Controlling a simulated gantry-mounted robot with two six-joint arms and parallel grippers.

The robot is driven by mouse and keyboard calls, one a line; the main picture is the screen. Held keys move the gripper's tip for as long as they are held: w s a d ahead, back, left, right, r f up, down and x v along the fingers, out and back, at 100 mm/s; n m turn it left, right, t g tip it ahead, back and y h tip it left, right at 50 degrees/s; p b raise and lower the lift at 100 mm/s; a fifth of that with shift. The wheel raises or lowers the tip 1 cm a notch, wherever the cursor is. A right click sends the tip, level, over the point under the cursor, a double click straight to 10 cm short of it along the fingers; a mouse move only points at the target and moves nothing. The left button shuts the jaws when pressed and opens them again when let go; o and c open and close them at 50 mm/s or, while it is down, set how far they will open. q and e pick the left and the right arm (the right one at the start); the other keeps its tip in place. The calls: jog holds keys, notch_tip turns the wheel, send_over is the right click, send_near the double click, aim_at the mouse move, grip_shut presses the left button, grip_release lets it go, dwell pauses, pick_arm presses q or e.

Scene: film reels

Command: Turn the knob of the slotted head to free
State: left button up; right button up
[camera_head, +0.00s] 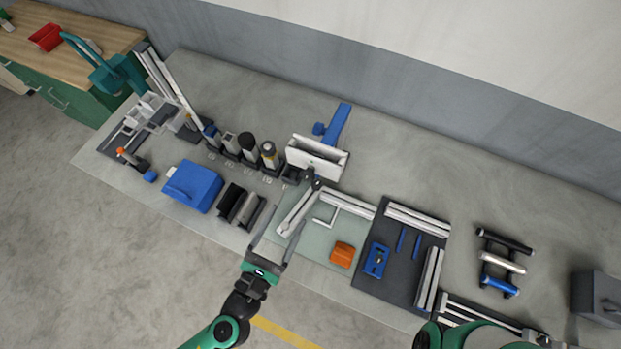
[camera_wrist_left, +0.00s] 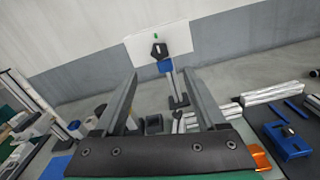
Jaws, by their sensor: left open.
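A white panel (camera_head: 318,155) stands upright at the back of the bench, and it fills the upper middle of the left wrist view (camera_wrist_left: 140,45). A dark angular knob-like piece (camera_wrist_left: 160,50) shows in front of it, above a blue block (camera_wrist_left: 165,67) on a grey post. I cannot make out the slot. My left gripper (camera_head: 281,228) is open and empty over the bench's front part, apart from the panel; its fingers (camera_wrist_left: 160,75) point toward it. My right gripper's fingers are not in view.
A pale green mat (camera_head: 340,240) holds an orange block (camera_head: 342,254) and grey profiles. A dark mat (camera_head: 395,283) with a blue fixture (camera_head: 376,260) lies to its right. A blue box (camera_head: 192,186) and several dark cylinders stand left. A blue support (camera_head: 336,124) is behind the panel.

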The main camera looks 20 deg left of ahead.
aim_at(307, 179)
pick_arm(q)
jog(key=w+p, duration=0.1)
jog(key=w, duration=1)
jog(key=shift+w+a, duration=0.1)
jog(key=shift+w, duration=0.1)
grip_shut()
